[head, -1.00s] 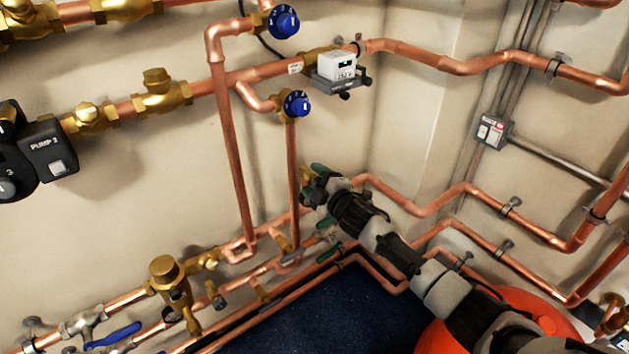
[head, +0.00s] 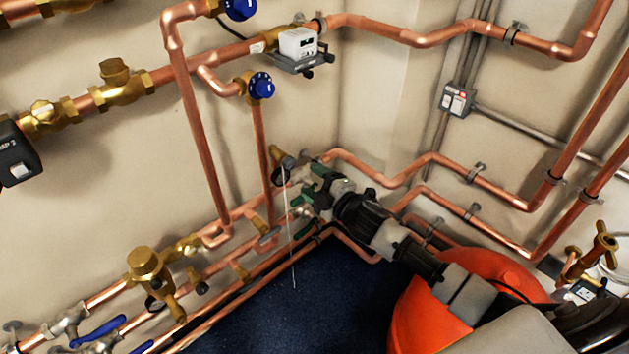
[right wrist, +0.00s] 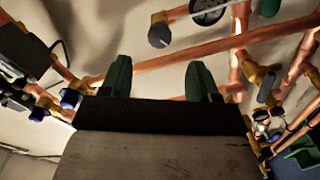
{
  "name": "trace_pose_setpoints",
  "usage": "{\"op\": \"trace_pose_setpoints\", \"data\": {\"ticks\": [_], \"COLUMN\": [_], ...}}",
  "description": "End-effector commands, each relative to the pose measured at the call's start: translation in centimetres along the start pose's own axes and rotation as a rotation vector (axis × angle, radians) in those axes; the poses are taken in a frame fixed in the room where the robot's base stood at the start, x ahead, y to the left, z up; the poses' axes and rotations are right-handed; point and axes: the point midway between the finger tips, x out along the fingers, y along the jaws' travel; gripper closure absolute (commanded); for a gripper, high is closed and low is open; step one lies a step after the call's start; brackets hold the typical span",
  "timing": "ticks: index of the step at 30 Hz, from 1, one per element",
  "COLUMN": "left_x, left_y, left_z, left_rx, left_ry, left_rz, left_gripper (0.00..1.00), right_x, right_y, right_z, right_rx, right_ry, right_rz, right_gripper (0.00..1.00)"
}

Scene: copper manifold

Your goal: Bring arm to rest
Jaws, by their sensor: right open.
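My right arm comes in from the lower right in the head view. Its gripper (head: 309,190) has green fingers and is near the corner pipes, below and right of a brass fitting with a dark grey cap (head: 284,162). In the right wrist view the two green fingers (right wrist: 160,78) stand wide apart with nothing between them. A grey-capped fitting (right wrist: 160,36) and a round gauge (right wrist: 208,10) lie beyond the fingertips, apart from them. My left gripper is in neither view.
Copper pipes (head: 190,120) with brass valves run along both walls. An orange rounded vessel (head: 420,310) stands beneath my right arm. A grey-and-white meter (head: 298,44) and a blue knob (head: 261,86) are above. A thin pale line hangs below the capped fitting.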

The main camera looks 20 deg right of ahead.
Motion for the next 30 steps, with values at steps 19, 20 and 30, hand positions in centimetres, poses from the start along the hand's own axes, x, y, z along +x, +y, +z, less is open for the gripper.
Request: {"op": "trace_pose_setpoints", "data": {"ticks": [19,20,30], "left_x": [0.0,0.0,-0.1], "left_y": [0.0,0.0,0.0], "left_z": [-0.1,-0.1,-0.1], "left_rx": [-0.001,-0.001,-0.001], "left_ry": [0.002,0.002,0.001], "left_rz": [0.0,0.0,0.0], "left_gripper": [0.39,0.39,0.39], "right_x": [-5.0,-6.4,-21.3], "right_y": [-9.0,-10.8,-24.2], "right_z": [1.7,1.9,0.8], "right_rx": [0.318,0.379,0.853], "right_ry": [-0.31,-0.376,-0.978], "right_rz": [-0.134,-0.164,-0.453], "right_gripper": [0.39,0.39,0.39]}}
